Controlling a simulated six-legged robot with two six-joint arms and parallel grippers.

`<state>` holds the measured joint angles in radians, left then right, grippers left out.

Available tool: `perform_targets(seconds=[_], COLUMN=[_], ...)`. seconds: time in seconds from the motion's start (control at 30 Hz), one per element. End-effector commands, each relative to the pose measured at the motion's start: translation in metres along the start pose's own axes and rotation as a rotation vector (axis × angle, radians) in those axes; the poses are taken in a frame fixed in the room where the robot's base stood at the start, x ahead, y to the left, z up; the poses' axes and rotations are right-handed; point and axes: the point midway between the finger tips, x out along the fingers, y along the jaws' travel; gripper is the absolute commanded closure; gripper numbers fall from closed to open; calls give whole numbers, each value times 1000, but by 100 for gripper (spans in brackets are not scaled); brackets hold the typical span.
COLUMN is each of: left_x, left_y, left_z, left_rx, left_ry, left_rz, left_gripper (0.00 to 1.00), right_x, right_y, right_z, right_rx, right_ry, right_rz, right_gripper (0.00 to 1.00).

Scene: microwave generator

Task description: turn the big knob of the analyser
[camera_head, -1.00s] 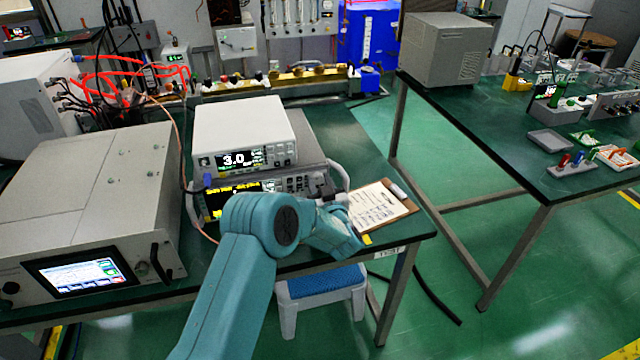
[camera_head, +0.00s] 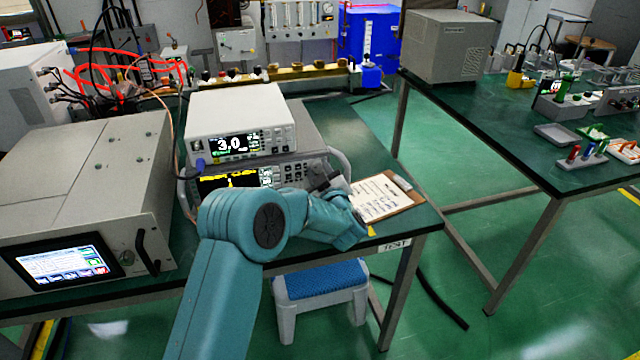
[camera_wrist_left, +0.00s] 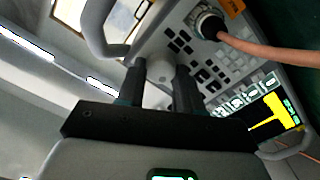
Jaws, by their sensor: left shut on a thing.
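The analyser (camera_head: 292,172) is the lower instrument on the green bench, with a dark screen and yellow trace at its left and keys to the right. It also shows in the left wrist view (camera_wrist_left: 215,75), strongly rotated. Its big pale knob (camera_wrist_left: 161,70) sits between the two dark fingers of my left gripper (camera_wrist_left: 160,82), which is shut on it. In the head view my left gripper (camera_head: 328,182) is at the right end of the analyser's front panel, and the knob is hidden behind it. My right gripper is not in view.
A white instrument reading 3.0 (camera_head: 240,118) stands on the analyser. A cable plugs into the panel (camera_wrist_left: 250,48) near the keys. A handle (camera_wrist_left: 100,30) flanks the knob. A clipboard (camera_head: 380,197) lies to the right. A large grey unit (camera_head: 85,190) stands left. A blue-topped stool (camera_head: 318,282) is below.

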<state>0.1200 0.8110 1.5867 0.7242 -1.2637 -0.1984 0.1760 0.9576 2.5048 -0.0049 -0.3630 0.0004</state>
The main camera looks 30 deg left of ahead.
Motion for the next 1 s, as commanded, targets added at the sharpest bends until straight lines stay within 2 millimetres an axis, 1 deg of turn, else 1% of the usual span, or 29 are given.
perform_targets(seconds=[0.03,0.2,0.33,0.57,1.0], left_x=[0,0,0,0,0], left_y=[-3,-3,-2,-1,0], left_z=[4,3,2,0,-1], left_rx=[-34,-138,-195,-248,-257], left_ry=[3,2,2,0,0], left_rz=[2,1,1,0,1], left_gripper=[95,95,95,95,95], right_x=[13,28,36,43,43], right_y=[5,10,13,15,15], right_z=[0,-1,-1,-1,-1], right_rx=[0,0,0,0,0], right_ry=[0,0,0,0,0], right_rz=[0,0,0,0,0], right_gripper=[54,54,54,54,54])
